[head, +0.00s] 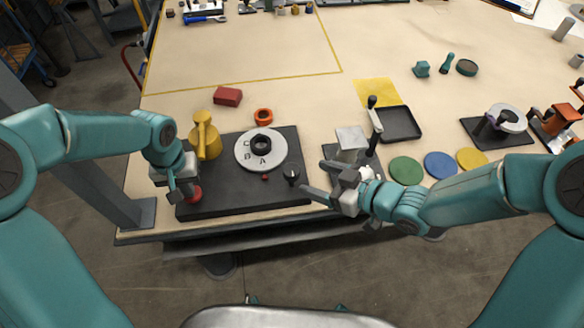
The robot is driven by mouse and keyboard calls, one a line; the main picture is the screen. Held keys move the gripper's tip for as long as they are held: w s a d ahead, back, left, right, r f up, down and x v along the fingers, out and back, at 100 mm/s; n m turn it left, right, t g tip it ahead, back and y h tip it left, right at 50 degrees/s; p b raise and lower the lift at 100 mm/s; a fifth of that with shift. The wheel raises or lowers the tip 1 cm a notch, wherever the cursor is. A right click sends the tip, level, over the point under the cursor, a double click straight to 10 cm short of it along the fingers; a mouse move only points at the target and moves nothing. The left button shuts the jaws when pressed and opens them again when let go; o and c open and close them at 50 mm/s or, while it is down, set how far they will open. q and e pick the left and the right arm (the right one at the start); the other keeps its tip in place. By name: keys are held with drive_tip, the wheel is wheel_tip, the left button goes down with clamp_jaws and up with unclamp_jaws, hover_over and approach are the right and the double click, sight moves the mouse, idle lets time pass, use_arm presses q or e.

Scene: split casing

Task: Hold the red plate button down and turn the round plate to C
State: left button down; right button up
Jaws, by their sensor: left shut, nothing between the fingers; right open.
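The round plate (274,160) is a light grey disc with a black hub, lying on a dark base panel (225,199). The letters C, B and A show on it; A is nearest a small red dot (265,177) on the panel in front. The red button (195,197) is at the panel's left end, partly hidden by my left gripper (187,190). That gripper is shut and points down on the button; I cannot tell whether the button is pressed. My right gripper (314,179) is open and empty, right of the panel, apart from the plate.
A black knob (291,172) stands on the panel's right part. A yellow can-like object (206,138), a red block (228,96) and an orange ring (263,115) are behind the panel. A lever device (350,141) and coloured discs (406,170) are to the right.

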sight(293, 171)
drive_tip(key=x, duration=0.8)
drive_tip(key=shift+w+a+f, duration=0.1)
drive_tip(key=shift+a+f, duration=0.05)
drive_tip(key=shift+f, duration=0.05)
drive_tip(key=c, duration=1)
